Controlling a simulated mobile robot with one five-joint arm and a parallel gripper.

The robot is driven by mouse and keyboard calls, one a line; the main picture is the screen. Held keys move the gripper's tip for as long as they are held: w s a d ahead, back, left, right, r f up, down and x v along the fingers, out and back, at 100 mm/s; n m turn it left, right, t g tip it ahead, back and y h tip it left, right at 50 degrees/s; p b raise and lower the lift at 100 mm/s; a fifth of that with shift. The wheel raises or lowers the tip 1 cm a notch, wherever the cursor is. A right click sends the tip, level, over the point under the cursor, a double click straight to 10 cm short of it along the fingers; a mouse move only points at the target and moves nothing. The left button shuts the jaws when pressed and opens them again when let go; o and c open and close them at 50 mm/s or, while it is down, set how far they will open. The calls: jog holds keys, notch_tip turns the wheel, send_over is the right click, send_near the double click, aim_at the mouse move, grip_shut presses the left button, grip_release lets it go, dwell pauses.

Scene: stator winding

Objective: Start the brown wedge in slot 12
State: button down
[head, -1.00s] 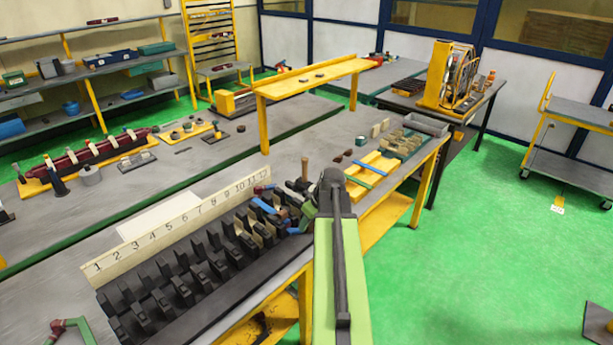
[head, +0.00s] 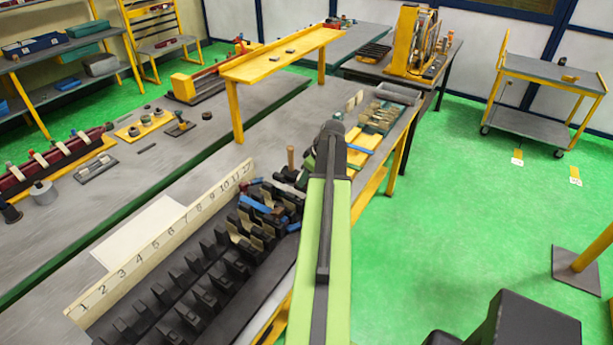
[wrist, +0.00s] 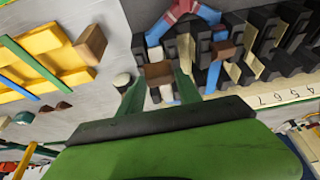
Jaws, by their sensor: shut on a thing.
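My gripper (wrist: 158,84) shows its two green fingers in the wrist view, closed on a small brown wedge (wrist: 158,71). It holds the wedge beside the end of the black slotted stator (wrist: 290,22). Whether the wedge touches a slot is unclear. Another brown piece (wrist: 222,49) sits among the stator teeth to the right. In the head view the stator (head: 215,275) runs along a cream number strip (head: 150,248); the 12 is at its far end, near my gripper. My green arm hides most of the gripper and the wedge there.
Blue and red coil parts (wrist: 185,12) lie over the stator's end. A yellow rack (wrist: 45,62) with a brown block (wrist: 91,44) stands to the left in the wrist view. A yellow raised shelf (head: 282,55) stands behind; green floor (head: 450,200) is open at right.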

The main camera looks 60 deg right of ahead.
jog(key=shift+s+d+f+b, duration=0.1)
jog(key=shift+f+b, duration=0.6)
jog(key=shift+f, duration=0.05)
jog(key=shift+s+d+f+b, duration=0.1)
jog(key=shift+f+b, duration=0.55)
jog(key=shift+f, duration=0.1)
jog(key=shift+f+b, duration=1.8)
jog(key=shift+f, duration=0.1)
jog(key=shift+w, duration=0.4)
jog(key=c, duration=0.7)
grip_release()
jog(key=shift+c, duration=0.2)
jog(key=shift+a, duration=0.1)
